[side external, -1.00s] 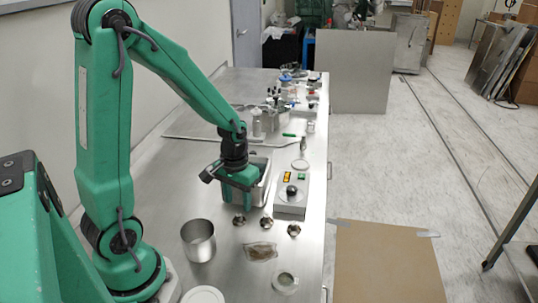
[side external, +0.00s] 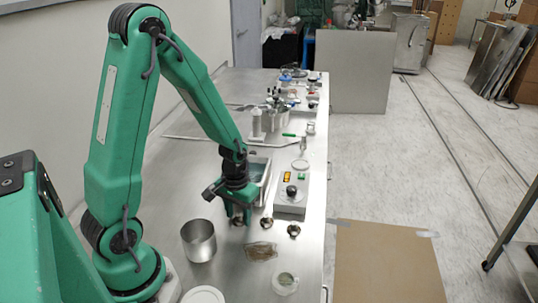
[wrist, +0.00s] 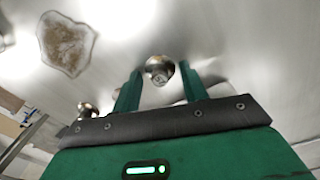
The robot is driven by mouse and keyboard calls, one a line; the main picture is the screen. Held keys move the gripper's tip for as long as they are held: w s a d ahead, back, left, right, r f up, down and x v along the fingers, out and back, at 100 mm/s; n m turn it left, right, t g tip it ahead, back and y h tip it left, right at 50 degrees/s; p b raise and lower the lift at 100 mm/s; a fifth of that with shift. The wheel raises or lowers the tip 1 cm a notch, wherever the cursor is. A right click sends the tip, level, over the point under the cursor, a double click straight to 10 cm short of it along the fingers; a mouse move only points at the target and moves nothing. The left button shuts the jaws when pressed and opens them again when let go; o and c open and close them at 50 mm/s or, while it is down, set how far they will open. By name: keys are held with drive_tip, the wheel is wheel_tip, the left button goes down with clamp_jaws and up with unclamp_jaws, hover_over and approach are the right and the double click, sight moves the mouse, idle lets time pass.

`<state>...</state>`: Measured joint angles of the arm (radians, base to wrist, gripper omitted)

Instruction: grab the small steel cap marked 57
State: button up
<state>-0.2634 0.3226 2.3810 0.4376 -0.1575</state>
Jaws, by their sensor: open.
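Three small steel caps stand in a row on the steel bench: a left one (side external: 238,221), a middle one (side external: 266,224) and a right one (side external: 294,230). No number can be read on any of them. My gripper (side external: 237,214) points down at the left cap, its fingers apart. In the wrist view, one cap (wrist: 158,71) sits between the tips of my open gripper (wrist: 160,73), with a gap visible at each side. A second cap (wrist: 87,109) shows outside the left finger, partly hidden by the gripper body.
A clear bag of brown material (side external: 261,251) lies in front of the caps. A metal cup (side external: 199,240) stands at left. A steel tray (side external: 264,181) is behind my gripper, and a white box with a black knob (side external: 290,204) is behind the right cap.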

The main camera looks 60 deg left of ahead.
sight(239, 214)
drive_tip(key=shift+c, duration=0.4)
clamp_jaws()
drive_tip(key=shift+r, duration=0.1)
drive_tip(key=shift+r, duration=0.7)
wheel_tip(239, 214, up, 3)
drive_tip(key=shift+f, duration=0.2)
drive_tip(key=s+d+r, duration=0.3)
drive_tip(key=d+r, duration=0.3)
drive_tip(key=d, duration=0.5)
drive_tip(key=shift+d+r, duration=0.15)
drive_tip(key=shift+r, duration=0.25)
